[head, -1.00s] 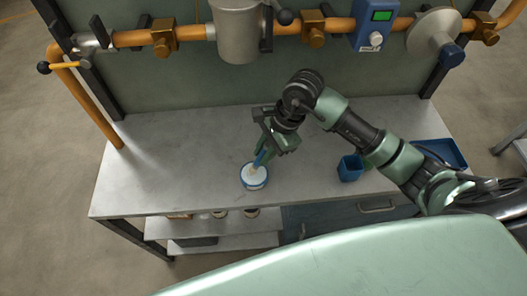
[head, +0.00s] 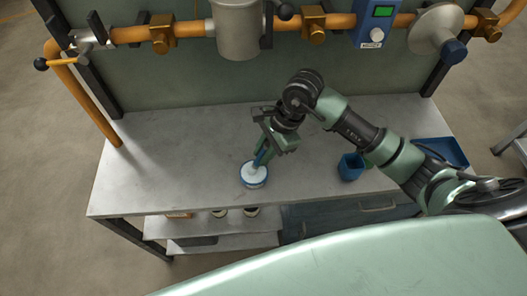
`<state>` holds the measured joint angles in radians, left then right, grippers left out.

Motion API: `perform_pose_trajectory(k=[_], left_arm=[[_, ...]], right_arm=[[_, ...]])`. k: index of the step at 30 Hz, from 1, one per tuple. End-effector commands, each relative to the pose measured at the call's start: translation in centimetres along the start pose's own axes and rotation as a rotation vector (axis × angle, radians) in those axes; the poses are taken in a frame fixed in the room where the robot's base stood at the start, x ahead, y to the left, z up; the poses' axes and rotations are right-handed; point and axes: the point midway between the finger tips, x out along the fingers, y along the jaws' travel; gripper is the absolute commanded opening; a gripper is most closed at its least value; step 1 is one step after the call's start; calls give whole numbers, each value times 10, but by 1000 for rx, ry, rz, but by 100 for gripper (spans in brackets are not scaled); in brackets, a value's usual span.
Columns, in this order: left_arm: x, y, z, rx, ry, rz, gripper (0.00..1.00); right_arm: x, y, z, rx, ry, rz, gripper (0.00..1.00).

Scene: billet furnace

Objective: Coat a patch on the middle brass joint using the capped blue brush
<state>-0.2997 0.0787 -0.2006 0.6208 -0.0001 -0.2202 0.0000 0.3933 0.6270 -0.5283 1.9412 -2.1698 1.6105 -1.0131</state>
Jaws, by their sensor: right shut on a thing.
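My right gripper (head: 268,144) is shut on the blue brush (head: 262,157). The brush points down, and its lower end is at the mouth of a small round pot (head: 254,182) with white contents and a blue band, on the bench. Its tip is hidden or too small to make out. Brass joints sit on the orange pipe above the bench: one at the left (head: 162,33), a middle one (head: 313,25) and one at the right (head: 485,22). I cannot make out any coating on the middle joint. My left gripper is not in view.
A blue cup (head: 350,167) and a blue tray (head: 442,152) stand on the bench (head: 150,165) at the right. A grey cylinder (head: 238,30), a blue meter with a green display (head: 375,22) and a round grey fitting (head: 432,30) sit along the pipe. The bench's left half is clear.

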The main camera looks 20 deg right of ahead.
Motion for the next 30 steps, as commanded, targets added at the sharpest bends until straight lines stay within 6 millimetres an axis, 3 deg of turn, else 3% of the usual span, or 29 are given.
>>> perform_pose_trajectory(k=[30], left_arm=[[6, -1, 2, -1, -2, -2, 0]], right_arm=[[2, 1, 0, 0, 0, 2, 0]])
